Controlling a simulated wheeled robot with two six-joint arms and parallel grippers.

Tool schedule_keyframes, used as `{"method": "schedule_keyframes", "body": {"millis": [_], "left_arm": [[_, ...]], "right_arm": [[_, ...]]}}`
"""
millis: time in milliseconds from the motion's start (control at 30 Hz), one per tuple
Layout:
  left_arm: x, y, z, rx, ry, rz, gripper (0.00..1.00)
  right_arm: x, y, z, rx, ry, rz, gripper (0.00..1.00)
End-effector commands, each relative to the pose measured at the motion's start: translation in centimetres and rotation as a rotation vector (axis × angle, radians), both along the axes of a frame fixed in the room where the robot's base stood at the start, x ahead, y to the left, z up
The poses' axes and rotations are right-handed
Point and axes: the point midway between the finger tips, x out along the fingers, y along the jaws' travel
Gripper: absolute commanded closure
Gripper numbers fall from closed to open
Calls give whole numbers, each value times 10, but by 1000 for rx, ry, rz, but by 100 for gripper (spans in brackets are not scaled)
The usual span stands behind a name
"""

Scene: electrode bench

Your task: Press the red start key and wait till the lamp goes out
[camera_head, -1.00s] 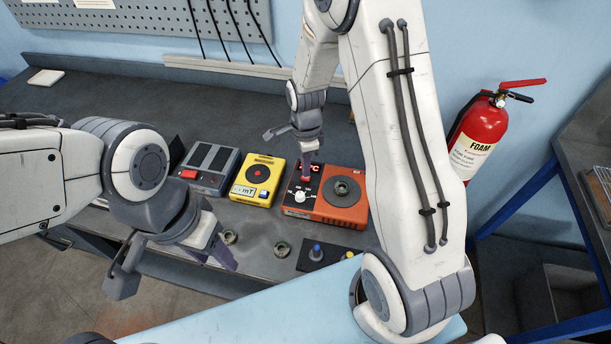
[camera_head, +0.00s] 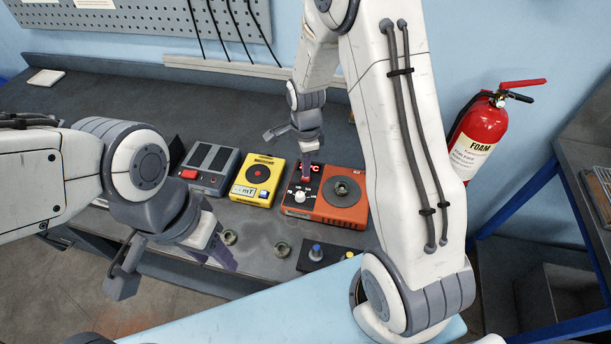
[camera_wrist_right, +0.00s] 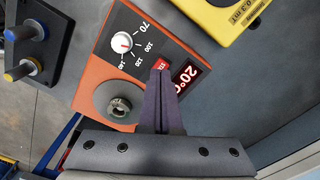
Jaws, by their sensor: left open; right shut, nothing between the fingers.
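The orange heater unit (camera_head: 345,208) stands on the bench with a white dial (camera_head: 299,196) and a round metal well on top. In the right wrist view its display (camera_wrist_right: 187,77) reads 20°C. My right gripper (camera_head: 305,178) is shut and empty, pointing down at the unit's black panel. In the right wrist view its fingertips (camera_wrist_right: 160,70) are over a small red key (camera_wrist_right: 163,64) beside the display, largely covering it. I cannot tell if they touch. No lit lamp can be made out. My left gripper (camera_head: 172,272) is open and empty at the bench's front edge.
A yellow meter (camera_head: 257,180) and a grey unit with a red block (camera_head: 210,168) stand left of the heater. A black block with blue and yellow knobs (camera_head: 318,257) and small metal rings (camera_head: 282,249) lie in front. A fire extinguisher (camera_head: 478,138) is at the right.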

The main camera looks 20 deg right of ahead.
Motion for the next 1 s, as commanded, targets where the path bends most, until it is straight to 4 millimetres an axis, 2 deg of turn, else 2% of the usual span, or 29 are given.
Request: {"method": "schedule_keyframes", "body": {"millis": [1000], "left_arm": [[0, 0, -6, 0, 0, 0, 50]], "right_arm": [[0, 0, -9, 0, 0, 0, 100]]}}
